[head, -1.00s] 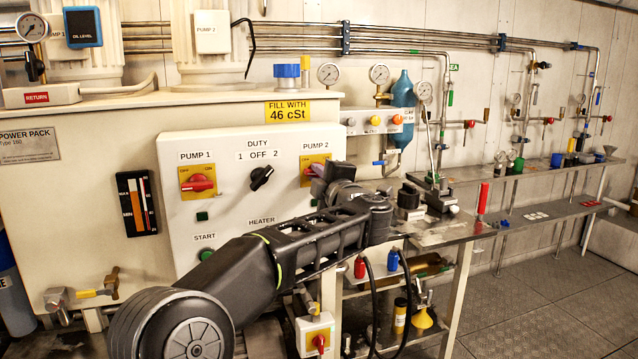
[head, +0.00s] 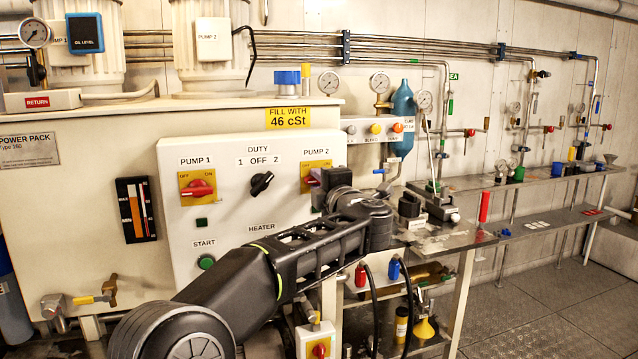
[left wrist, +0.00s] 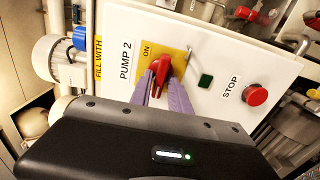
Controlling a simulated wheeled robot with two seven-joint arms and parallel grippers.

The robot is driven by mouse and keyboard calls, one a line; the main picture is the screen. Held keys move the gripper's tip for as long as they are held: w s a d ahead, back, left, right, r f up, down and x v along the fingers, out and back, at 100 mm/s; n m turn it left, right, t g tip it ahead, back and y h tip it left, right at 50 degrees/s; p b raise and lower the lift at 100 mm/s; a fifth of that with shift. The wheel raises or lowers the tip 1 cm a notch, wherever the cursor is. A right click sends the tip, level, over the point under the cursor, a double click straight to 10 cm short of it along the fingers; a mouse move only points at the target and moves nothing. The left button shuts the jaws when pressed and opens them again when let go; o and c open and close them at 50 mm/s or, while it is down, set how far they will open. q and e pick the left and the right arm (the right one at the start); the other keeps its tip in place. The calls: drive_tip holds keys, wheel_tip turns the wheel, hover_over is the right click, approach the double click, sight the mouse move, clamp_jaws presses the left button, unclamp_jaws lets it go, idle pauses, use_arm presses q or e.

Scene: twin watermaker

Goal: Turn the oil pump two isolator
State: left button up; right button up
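The oil pump two isolator is a red rotary handle on a yellow plate marked PUMP 2, on the white control box. In the head view its yellow plate (head: 316,165) shows, while my gripper hides most of the handle. In the left wrist view the red handle (left wrist: 160,72) stands out from the plate. My left gripper (left wrist: 161,84) has its two purple fingers on either side of this handle, close to it. Whether they press on it I cannot tell. In the head view the left gripper (head: 318,185) is at the plate's lower edge. My right gripper is not in view.
A matching PUMP 1 isolator (head: 198,187), a black DUTY knob (head: 261,183) and a green START button (head: 206,262) share the box. A red STOP button (left wrist: 255,95) is to the right. A metal bench (head: 450,238) stands right of the box.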

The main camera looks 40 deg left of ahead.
use_arm(q)
drive_tip(key=shift+o, duration=1)
drive_tip(key=shift+d, duration=0.1)
drive_tip(key=v, duration=0.7)
drive_tip(key=shift+s+d, duration=0.2)
drive_tip(key=shift+d, duration=0.1)
